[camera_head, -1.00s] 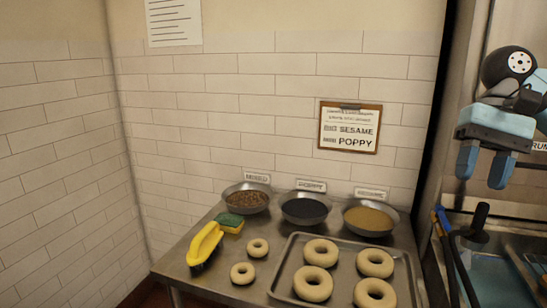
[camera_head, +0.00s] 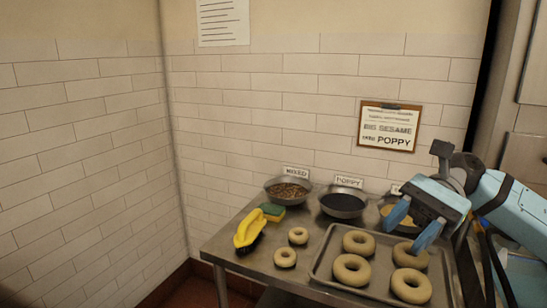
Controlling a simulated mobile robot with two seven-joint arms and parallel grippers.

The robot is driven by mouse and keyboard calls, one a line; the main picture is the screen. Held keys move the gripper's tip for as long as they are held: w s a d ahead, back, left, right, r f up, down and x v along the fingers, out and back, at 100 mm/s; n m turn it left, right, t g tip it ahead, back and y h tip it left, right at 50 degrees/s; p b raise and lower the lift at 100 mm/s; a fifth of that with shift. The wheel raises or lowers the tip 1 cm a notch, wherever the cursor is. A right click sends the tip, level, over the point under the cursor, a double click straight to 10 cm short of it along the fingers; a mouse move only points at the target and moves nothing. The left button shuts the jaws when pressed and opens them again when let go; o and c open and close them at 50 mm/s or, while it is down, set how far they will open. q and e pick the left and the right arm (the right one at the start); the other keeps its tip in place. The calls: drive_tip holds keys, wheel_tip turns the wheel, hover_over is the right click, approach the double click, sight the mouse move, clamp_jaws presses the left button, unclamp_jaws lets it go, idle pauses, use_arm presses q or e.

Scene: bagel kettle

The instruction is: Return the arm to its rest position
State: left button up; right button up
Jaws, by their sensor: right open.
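My right gripper (camera_head: 412,234) is open and empty in the head view. Its two blue fingers point down and left above the back right of the table, in front of the sesame bowl (camera_head: 388,211). The gripper and arm hide much of that bowl and its label. My right arm (camera_head: 505,205) comes in from the right edge. My left gripper is not in view.
The metal table (camera_head: 240,272) holds a tray (camera_head: 318,266) of several bagels, two small bagels (camera_head: 298,236), a yellow-handled brush (camera_head: 249,231), a sponge (camera_head: 272,211), and mixed (camera_head: 287,191) and poppy (camera_head: 343,204) bowls. An order board (camera_head: 389,127) hangs on the wall.

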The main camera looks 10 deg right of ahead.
drive_tip(key=w+a+f+m+t+y, duration=0.35)
drive_tip(key=a+f+m+t, duration=0.35)
drive_tip(key=m, duration=0.6)
drive_tip(key=w+a+f+m+t+y, duration=0.2)
drive_tip(key=f+m+t+y, duration=0.3)
drive_tip(key=m+t, duration=0.5)
drive_tip(key=s+f+m+t+h, duration=0.2)
drive_tip(key=f+m+h, duration=0.7)
drive_tip(key=m, duration=0.4)
drive_tip(key=s+f+m+t+h, duration=0.2)
drive_tip(key=f+m+h, duration=0.4)
drive_tip(key=f+m, duration=0.65)
drive_tip(key=s+a+f+m+g+h, duration=0.25)
drive_tip(key=s+f+m+g, duration=0.25)
drive_tip(key=s+f+m, duration=0.5)
use_arm(q)
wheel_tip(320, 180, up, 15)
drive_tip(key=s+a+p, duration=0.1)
drive_tip(key=p, duration=2)
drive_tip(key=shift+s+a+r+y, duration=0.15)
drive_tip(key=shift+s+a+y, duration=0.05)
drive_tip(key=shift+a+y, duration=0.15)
use_arm(e)
wheel_tip(320, 180, up, 15)
drive_tip(key=s+d+n+h, duration=0.1)
drive_tip(key=s+d, duration=0.1)
drive_tip(key=shift+s+d, duration=0.15)
